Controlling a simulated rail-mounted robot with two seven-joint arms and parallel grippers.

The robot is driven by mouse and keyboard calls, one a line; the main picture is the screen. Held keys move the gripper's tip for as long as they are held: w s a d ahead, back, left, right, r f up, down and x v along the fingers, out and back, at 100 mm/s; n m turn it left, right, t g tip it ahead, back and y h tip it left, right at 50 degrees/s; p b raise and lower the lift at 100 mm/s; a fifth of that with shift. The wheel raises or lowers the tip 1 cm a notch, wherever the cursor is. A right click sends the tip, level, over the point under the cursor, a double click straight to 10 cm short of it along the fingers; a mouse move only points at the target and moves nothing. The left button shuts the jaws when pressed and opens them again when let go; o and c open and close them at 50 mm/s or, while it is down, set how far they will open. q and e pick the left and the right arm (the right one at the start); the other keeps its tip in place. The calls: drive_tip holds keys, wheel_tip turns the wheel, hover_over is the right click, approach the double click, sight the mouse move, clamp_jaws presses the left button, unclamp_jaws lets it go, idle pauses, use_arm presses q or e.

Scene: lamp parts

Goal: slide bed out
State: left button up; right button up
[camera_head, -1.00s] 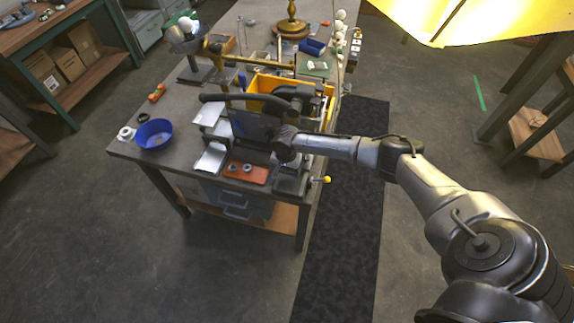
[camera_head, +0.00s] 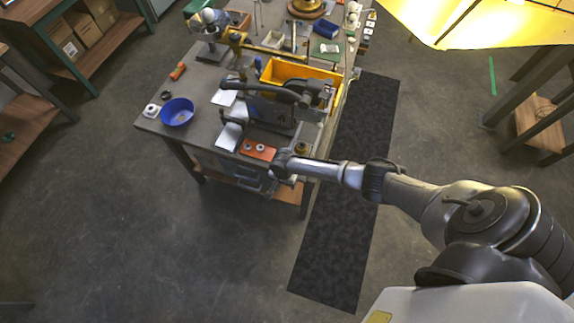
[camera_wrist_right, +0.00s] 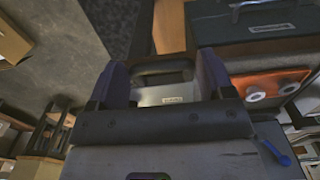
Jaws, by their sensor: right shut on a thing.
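The machine (camera_head: 268,112) with a long dark handle stands on the workbench, in front of a yellow bin. My right gripper (camera_head: 283,168) reaches in from the right at the bench's near right corner, beside the orange tray. In the right wrist view its two purple-sided fingers (camera_wrist_right: 163,78) stand either side of a dark bar handle (camera_wrist_right: 165,67), and the gripper is shut on it. The bed itself cannot be told apart clearly; the gripper hides part of that corner. My left gripper is out of view.
The orange tray (camera_head: 246,150) with round pale pieces lies left of my gripper; it also shows in the wrist view (camera_wrist_right: 277,84). A blue bowl (camera_head: 177,112) stands at the bench's left end. Drawers hang below the bench. A dark mat (camera_head: 345,220) covers the floor at right.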

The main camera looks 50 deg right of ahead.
drive_tip(key=shift+s+a+r+p, duration=0.15)
drive_tip(key=shift+a+p, duration=0.1)
drive_tip(key=shift+a, duration=0.3)
drive_tip(key=shift+s+a+p, duration=0.1)
drive_tip(key=shift+a+p, duration=0.15)
drive_tip(key=shift+a, duration=0.3)
drive_tip(key=o, duration=0.9)
drive_tip(key=shift+o, duration=0.7)
drive_tip(key=shift+a, duration=0.15)
